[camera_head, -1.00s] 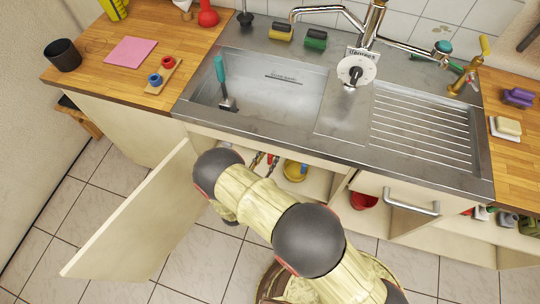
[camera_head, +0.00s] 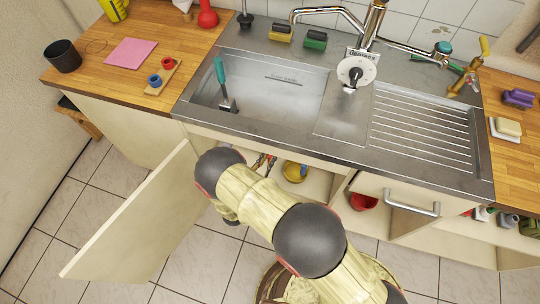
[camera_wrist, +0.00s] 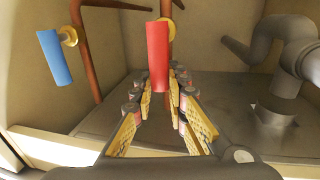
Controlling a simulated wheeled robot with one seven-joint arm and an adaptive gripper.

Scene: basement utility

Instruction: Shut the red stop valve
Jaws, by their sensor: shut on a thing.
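The red stop valve's lever (camera_wrist: 158,48) stands upright in the wrist view, in front of a copper pipe (camera_wrist: 165,10) with a brass-coloured fitting near its top. My gripper (camera_wrist: 160,86) reaches up from below, its two fingers on either side of the lever's lower end, shut on it. A blue lever (camera_wrist: 54,57) hangs slightly tilted on another copper pipe to the left, apart from the gripper. In the head view my arm reaches into the open cabinet under the sink, and the gripper is hidden there.
The open cabinet door (camera_head: 135,225) stands left of my arm. A grey drain pipe (camera_wrist: 285,55) is right of the gripper. A yellow object (camera_head: 294,171) and a red bowl (camera_head: 362,201) sit in the cabinet. The steel sink (camera_head: 270,85) is above.

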